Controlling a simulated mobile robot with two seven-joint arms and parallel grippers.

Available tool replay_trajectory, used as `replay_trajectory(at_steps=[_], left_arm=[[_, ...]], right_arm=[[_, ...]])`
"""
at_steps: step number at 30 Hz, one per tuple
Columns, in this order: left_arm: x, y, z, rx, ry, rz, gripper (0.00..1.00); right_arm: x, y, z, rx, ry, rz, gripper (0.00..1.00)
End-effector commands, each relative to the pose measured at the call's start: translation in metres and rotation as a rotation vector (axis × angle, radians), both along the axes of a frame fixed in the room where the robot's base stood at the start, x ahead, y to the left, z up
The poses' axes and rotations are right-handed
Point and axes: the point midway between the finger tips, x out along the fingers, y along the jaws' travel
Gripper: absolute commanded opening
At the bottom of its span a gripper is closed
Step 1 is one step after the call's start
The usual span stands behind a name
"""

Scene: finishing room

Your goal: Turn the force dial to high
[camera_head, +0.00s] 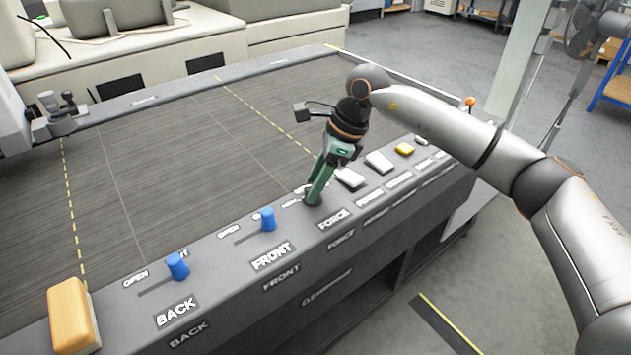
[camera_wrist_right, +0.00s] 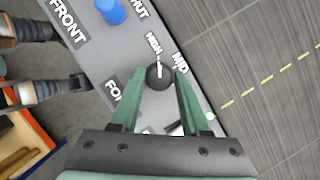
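The force dial (camera_wrist_right: 159,77) is a small dark round knob on the grey panel, beside the FORCE label (camera_head: 334,218). In the right wrist view its white pointer line points up toward a small blurred label (camera_wrist_right: 153,43); the MID label (camera_wrist_right: 180,63) is to its right. My right gripper (camera_head: 313,197) reaches down to the dial, its green fingers on either side of it. In the right wrist view the fingers (camera_wrist_right: 160,78) look open, with narrow gaps beside the dial; I cannot tell whether either touches. In the head view the fingers mostly hide the dial. My left gripper is not in view.
Blue FRONT (camera_head: 268,219) and BACK (camera_head: 177,266) slider knobs stand left of the dial. White buttons (camera_head: 379,162) and a yellow button (camera_head: 404,149) lie to its right. A wooden block (camera_head: 73,316) sits at the panel's left end. The dark bed (camera_head: 190,155) behind is clear.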

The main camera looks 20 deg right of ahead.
Motion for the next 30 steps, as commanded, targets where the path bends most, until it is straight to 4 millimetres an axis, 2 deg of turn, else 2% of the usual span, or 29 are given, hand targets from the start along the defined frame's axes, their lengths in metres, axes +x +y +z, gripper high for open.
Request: replay_trajectory(at_steps=[1, 6, 13, 16, 20, 30], left_arm=[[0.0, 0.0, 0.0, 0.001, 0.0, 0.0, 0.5], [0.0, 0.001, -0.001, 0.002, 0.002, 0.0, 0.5], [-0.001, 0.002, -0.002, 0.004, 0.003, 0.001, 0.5], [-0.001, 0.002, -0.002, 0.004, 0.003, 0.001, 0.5], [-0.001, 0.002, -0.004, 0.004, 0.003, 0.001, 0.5], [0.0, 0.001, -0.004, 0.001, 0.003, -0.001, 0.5]], right_arm=[[0.0, 0.0, 0.0, 0.0, 0.0, 0.0, 0.52], [0.0, 0.0, 0.0, 0.0, 0.0, -0.001, 0.69], [0.0, 0.0, 0.0, 0.0, 0.001, -0.002, 0.69], [-0.001, -0.003, 0.006, 0.0, 0.0, -0.003, 0.69], [-0.002, -0.01, 0.025, 0.0, -0.003, -0.004, 0.69], [-0.01, -0.036, 0.092, 0.001, -0.003, -0.002, 0.69]])
